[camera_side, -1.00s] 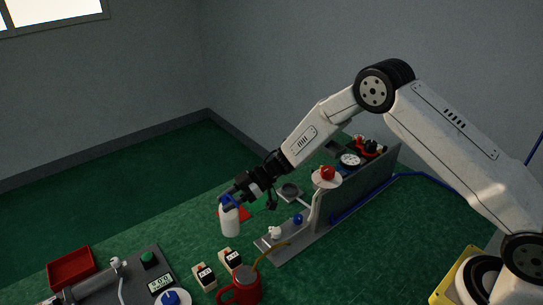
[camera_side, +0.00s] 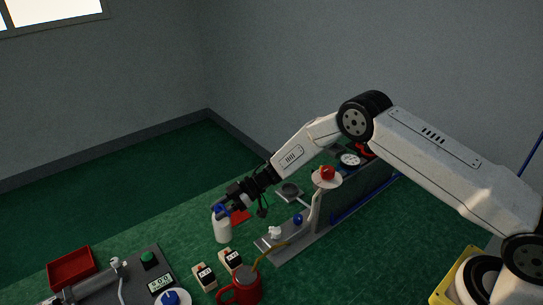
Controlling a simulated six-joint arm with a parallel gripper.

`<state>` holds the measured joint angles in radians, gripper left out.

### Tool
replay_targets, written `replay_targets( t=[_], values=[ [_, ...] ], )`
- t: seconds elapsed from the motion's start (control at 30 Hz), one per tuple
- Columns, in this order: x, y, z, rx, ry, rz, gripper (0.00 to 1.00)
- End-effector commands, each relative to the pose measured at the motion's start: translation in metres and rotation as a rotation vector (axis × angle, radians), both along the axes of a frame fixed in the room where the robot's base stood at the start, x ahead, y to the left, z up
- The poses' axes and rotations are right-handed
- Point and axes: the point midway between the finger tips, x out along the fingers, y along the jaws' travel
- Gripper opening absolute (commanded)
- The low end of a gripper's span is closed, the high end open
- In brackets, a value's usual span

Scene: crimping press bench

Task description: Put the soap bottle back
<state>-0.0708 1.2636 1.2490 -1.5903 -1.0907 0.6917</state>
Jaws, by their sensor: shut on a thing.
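The soap bottle (camera_side: 222,228) is white with a blue top. It is upright over the green bench, left of the grey fixture board. My gripper (camera_side: 222,211) is shut on its blue top, with the jaws partly hiding the top. I cannot tell whether the bottle's base touches the bench. A flat red-orange patch (camera_side: 240,216) lies on the bench just right of the bottle, partly hidden behind the gripper.
A red mug (camera_side: 241,288) and two small boxes with dark displays (camera_side: 204,277) stand in front. A red tray (camera_side: 71,267) and a grey press plate (camera_side: 148,280) are at front left. The grey fixture board (camera_side: 325,212) is at right. Bench left of the bottle is clear.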

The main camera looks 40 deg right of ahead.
Motion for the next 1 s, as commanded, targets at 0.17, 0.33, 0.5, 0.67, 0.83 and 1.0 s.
replay_targets(
  t=[0.17,0.33,0.5,0.67,0.83,1.0],
  values=[
    [0.000,0.000,-0.013,0.000,-0.002,0.000,0.00],
    [0.000,0.000,-0.014,-0.001,-0.003,-0.001,0.00],
    [0.000,0.000,-0.015,0.000,-0.002,0.000,0.00],
    [0.000,0.000,-0.017,0.000,-0.001,-0.001,0.67],
    [0.000,0.000,-0.016,0.000,-0.001,-0.001,0.77],
    [0.000,0.000,-0.016,0.000,-0.001,-0.001,0.77]
  ],
)
